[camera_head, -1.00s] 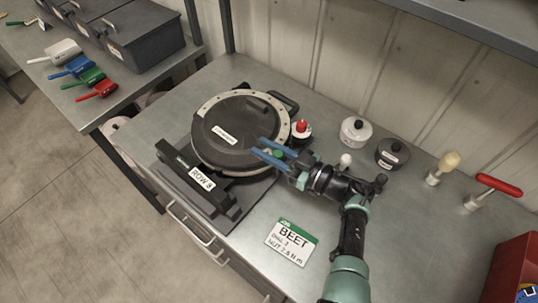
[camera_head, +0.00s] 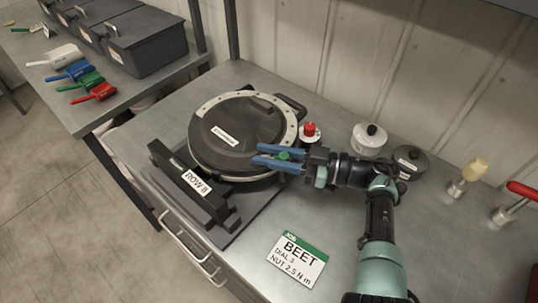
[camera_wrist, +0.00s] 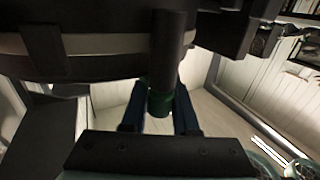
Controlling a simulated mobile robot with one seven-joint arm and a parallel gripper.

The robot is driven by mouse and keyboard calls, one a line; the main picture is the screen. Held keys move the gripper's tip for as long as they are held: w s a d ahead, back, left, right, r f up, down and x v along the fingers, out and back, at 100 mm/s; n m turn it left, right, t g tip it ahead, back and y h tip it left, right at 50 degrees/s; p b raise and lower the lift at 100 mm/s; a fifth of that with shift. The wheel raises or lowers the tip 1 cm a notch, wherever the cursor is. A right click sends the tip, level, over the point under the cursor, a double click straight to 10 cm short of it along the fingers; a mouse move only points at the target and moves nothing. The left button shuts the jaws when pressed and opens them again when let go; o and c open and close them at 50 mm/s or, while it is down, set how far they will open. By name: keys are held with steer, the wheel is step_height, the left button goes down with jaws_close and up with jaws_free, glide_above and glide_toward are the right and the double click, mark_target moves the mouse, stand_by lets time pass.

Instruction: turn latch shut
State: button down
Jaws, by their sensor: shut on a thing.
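The seed meter (camera_head: 226,137) is a round black-lidded housing with a pale, hole-studded ring, on a dark stand marked ROW 8. Its latch has a green tip (camera_head: 284,156) on the right side of the housing. My gripper (camera_head: 257,154) reaches in from the right, its two blue fingers on either side of the green tip. In the wrist view the green tip (camera_wrist: 160,103) sits between the fingers, below a dark cylinder (camera_wrist: 165,50). The gripper is shut on the latch. The latch's pivot and catch are hidden.
A red-knobbed part (camera_head: 310,131) stands close behind my gripper. A white lidded pot (camera_head: 369,138) and a dark one (camera_head: 410,161) stand near my arm. A BEET card (camera_head: 297,260) lies in front. Tools with a cream knob (camera_head: 473,170) and red handle (camera_head: 522,190) stand right.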

steer(key=c, duration=0.7)
jaws_free()
steer(key=d+b, duration=0.2)
steer(key=d, duration=0.2)
steer(key=s+d+b, duration=0.1)
steer(key=d+b, duration=0.1)
steer(key=d, duration=0.2)
steer(key=s+d+b, duration=0.1)
steer(key=d+b, duration=0.1)
steer(key=d, duration=0.2)
steer(key=shift+s+d+b, duration=0.15)
steer(key=shift+d+b, duration=0.2)
steer(key=shift+b, duration=0.05)
